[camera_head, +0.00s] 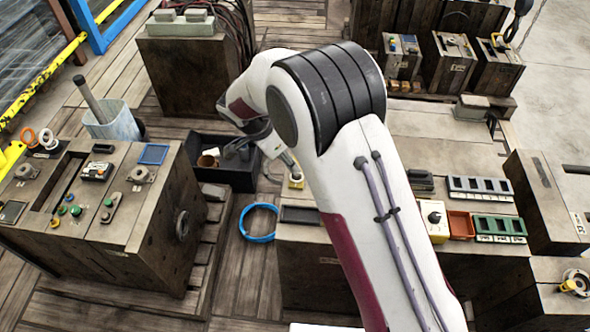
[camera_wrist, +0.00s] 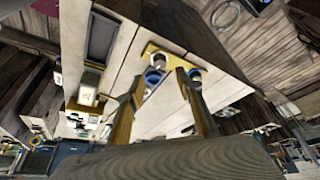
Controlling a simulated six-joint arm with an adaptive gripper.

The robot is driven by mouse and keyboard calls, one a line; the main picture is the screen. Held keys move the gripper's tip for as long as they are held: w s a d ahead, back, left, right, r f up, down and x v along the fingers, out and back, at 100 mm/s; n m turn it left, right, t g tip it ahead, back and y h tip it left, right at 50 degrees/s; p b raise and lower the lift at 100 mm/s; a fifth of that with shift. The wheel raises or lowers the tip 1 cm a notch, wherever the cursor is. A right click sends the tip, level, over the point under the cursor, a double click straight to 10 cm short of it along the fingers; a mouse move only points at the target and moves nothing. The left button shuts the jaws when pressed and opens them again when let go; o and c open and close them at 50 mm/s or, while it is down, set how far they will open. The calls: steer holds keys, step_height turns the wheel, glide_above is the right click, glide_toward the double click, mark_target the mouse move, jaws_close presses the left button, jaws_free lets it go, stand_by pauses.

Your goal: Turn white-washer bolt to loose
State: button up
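In the wrist view, a yellow plate (camera_wrist: 157,52) lies on a pale bench top and carries bolts. I cannot tell whether either finger touches a bolt.
A dark tray (camera_wrist: 104,36) is set in the bench left of the plate. In the head view, a blue ring (camera_head: 259,222) and a black bin (camera_head: 226,174) are on the floor beside the left bench (camera_head: 138,220).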

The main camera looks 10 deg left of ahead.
mark_target(297, 175)
steer(key=shift+f, duration=0.1)
steer(key=shift+x, duration=3.8)
